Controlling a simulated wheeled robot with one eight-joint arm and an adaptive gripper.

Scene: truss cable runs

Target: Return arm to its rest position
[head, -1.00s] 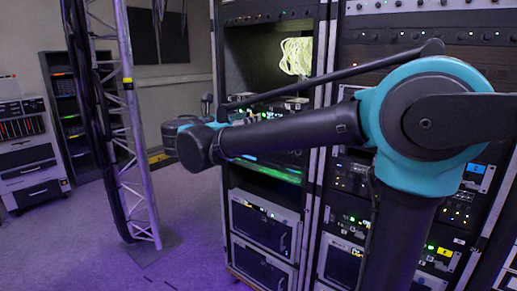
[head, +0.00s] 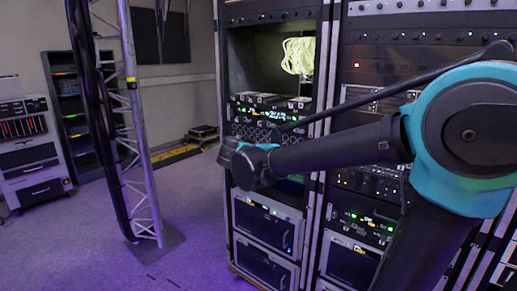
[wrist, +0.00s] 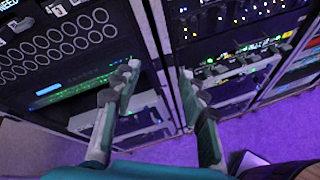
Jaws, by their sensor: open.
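My gripper (wrist: 160,85) shows in the wrist view with its two fingers apart and nothing between them. The fingers point toward the equipment racks, and the purple floor shows below and to the right. In the head view my dark and teal arm reaches from the right edge toward the middle, in front of the racks. Its wrist end is near the left side of the left rack (head: 228,190). The gripper's fingers cannot be made out in the head view.
A metal truss (head: 140,140) with black cables (head: 98,120) stands left on a floor plate. Pale coiled cable (head: 298,56) hangs in the left rack's upper bay. A right rack (head: 365,60) stands beside it. Open floor (head: 190,230) lies between truss and racks.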

